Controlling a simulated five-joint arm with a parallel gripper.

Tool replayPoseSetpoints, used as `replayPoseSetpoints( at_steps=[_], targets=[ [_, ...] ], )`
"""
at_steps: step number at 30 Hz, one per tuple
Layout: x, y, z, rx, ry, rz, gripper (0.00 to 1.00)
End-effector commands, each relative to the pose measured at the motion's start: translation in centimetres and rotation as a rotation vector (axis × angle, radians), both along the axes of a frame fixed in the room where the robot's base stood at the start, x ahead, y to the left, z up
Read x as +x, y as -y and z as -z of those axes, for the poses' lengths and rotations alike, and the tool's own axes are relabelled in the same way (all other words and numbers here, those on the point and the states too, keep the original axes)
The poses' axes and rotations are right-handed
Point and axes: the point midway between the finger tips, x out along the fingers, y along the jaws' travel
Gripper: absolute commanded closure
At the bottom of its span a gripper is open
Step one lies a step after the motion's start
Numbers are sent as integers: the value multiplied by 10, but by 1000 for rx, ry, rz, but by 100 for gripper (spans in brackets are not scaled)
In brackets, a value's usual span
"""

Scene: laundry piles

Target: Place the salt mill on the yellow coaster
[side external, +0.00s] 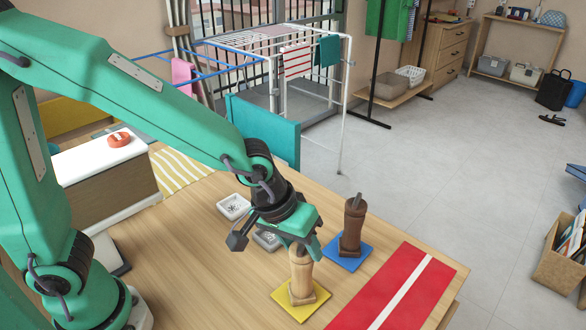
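A light wooden mill (300,272), which I take to be the salt mill, stands upright on the yellow coaster (283,297) near the front of the table. My gripper (276,246) is at the height of its top, with its jaws spread wide. One dark finger is well to the left of the mill, and the green finger is close by the mill's top on the right. I cannot tell whether that finger touches it. A dark brown mill (352,228) stands upright on a blue coaster (345,262) just behind and to the right.
A red runner with a white stripe (393,292) lies on the table (180,250) at right. A small white dish (234,206) and a grey one (267,240), partly hidden by my gripper, lie behind. A yellow-striped cloth (180,170) is at the far left.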

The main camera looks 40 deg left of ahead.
Motion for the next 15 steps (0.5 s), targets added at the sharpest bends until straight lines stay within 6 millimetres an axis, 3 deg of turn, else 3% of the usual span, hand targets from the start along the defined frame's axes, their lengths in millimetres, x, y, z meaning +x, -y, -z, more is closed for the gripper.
replayPoseSetpoints(
  at_steps=[1,3,15],
  targets=[
    [0,0,0,0,0,0,47],
    [0,0,0,0,0,0,34],
    [0,0,-2,0,0,0,33]
  ],
)
